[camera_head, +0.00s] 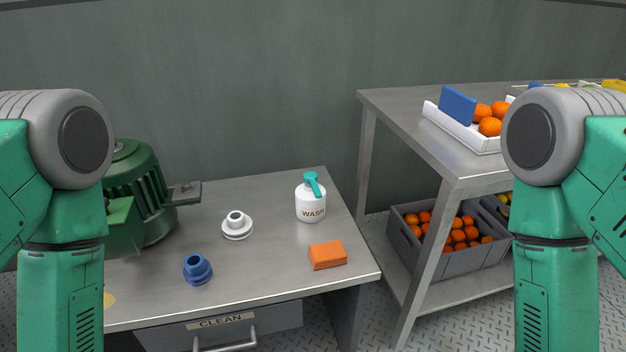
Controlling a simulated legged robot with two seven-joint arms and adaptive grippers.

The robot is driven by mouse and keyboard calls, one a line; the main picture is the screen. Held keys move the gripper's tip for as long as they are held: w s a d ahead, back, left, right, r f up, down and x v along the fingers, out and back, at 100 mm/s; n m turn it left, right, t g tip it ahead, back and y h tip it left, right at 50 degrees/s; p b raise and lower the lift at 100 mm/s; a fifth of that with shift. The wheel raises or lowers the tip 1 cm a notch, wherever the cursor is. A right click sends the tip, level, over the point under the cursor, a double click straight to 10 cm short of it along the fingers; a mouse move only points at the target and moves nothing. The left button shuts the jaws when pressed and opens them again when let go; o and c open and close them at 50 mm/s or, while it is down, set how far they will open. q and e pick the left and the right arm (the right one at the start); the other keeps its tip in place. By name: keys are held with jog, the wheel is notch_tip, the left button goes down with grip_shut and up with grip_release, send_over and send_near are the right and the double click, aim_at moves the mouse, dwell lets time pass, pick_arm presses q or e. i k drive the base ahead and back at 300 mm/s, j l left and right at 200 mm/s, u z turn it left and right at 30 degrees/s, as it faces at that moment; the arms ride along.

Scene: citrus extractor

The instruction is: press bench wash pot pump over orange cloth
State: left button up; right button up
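The wash pot (311,205) is a white bottle lettered WASH, standing upright near the back right of the metal bench (270,275). Its teal pump (313,184) sits on top. The folded orange cloth (327,255) lies flat on the bench in front of the pot, near the right front edge, apart from it. My two green arms show at the left and right sides of the view. Neither gripper is in the picture.
A green motor (140,200) stands on the bench's left. A white flanged part (237,224) and a blue part (197,269) lie mid-bench. A CLEAN drawer (222,328) is below. A higher table (405,105) at right holds a white tray (460,133) of oranges; a grey crate (450,264) sits beneath.

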aim_at(329, 254)
jog(key=l+u, duration=0.25)
jog(key=u, duration=0.15)
jog(key=i+l+u, duration=0.1)
jog(key=l+u, duration=0.4)
jog(key=u, duration=0.25)
jog(key=l+u, duration=0.35)
jog(key=j, duration=0.1)
